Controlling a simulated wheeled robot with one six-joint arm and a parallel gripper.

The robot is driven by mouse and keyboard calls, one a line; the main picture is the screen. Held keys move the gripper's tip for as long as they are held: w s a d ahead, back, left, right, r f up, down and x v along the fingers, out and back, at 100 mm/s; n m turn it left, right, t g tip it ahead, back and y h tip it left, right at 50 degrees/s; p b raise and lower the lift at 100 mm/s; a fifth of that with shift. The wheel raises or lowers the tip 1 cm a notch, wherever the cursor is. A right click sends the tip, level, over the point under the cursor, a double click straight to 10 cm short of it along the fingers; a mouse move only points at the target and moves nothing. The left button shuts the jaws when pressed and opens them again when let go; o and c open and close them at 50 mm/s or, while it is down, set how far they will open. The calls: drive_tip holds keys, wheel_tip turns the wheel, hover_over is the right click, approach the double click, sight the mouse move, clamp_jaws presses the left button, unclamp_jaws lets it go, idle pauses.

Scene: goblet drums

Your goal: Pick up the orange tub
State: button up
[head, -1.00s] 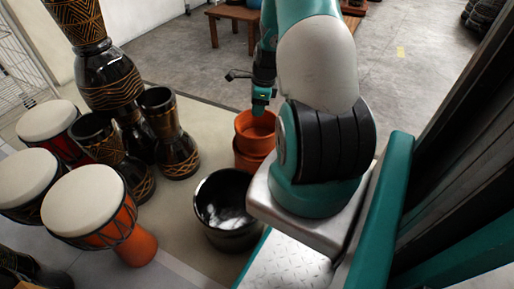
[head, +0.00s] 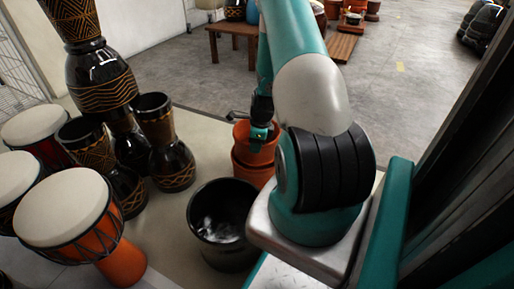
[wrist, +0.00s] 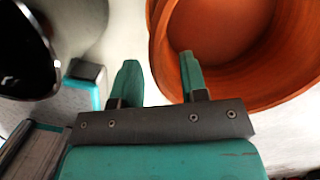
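The orange tub (head: 247,151) is a round pot, stacked on or in a second orange tub (head: 252,174) beside my base. In the wrist view the tub (wrist: 222,45) is seen from above, its empty inside facing me. My gripper (head: 260,134) is at the tub's rim in the head view. In the wrist view my gripper (wrist: 159,62) has its two fingers apart. The right finger overlaps the tub's inside, the left finger is outside it, and the near wall lies between them. Whether either finger touches the wall cannot be told.
A black glossy pot (head: 222,224) stands close in front of the tubs. Goblet drums (head: 75,215) and dark carved drums (head: 165,142) crowd the left. A wooden table (head: 232,30) stands behind; the grey floor at the back right is open.

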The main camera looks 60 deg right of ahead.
drive_tip(key=b, duration=0.3)
hover_over(254, 165)
drive_tip(key=f, duration=0.4)
drive_tip(key=shift+d+f, duration=0.2)
drive_tip(key=shift+r, duration=0.1)
clamp_jaws()
